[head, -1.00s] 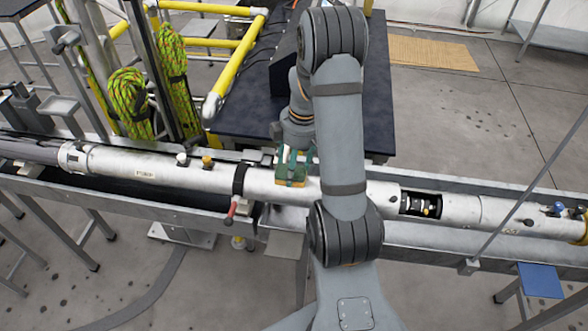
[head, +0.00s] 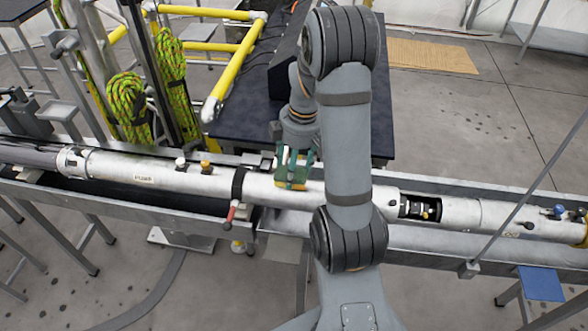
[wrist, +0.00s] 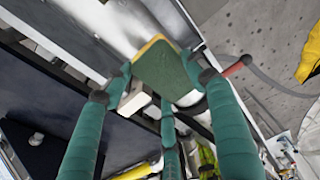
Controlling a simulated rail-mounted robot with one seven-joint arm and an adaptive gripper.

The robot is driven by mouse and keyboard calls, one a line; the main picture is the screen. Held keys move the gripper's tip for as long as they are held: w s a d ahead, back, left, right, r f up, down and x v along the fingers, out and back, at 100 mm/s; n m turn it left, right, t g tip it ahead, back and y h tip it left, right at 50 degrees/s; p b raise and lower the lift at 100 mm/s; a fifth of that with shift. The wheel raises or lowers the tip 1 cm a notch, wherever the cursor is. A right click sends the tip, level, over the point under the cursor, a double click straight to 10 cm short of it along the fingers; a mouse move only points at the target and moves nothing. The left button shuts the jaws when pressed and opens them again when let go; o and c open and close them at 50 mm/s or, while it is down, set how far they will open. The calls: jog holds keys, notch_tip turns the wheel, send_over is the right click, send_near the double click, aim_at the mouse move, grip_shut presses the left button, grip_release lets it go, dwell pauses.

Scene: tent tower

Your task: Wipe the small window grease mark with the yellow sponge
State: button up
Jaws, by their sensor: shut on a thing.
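My gripper (head: 292,168), with green fingers, is shut on the yellow sponge (head: 281,182). It holds the sponge over the long silver tube (head: 130,168), left of my forearm. In the wrist view the sponge (wrist: 166,72) sits between the fingertips, its dark green face toward the camera and a yellow edge showing. I cannot tell whether the sponge touches the tube. An opening like a small window (head: 420,207) with dark parts inside is in the tube, right of my arm. I cannot make out a grease mark; my arm hides part of the tube.
A black clamp with a red handle (head: 231,211) is on the tube just left of the gripper. Small knobs (head: 205,167) stand up from the tube farther left. A dark table (head: 245,118) and yellow rails (head: 236,66) are behind. A thin rod crosses the tube at the right.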

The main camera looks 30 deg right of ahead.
jog(key=shift+r+p, duration=1.75)
jog(key=shift+r, duration=0.85)
jog(key=shift+f, duration=0.1)
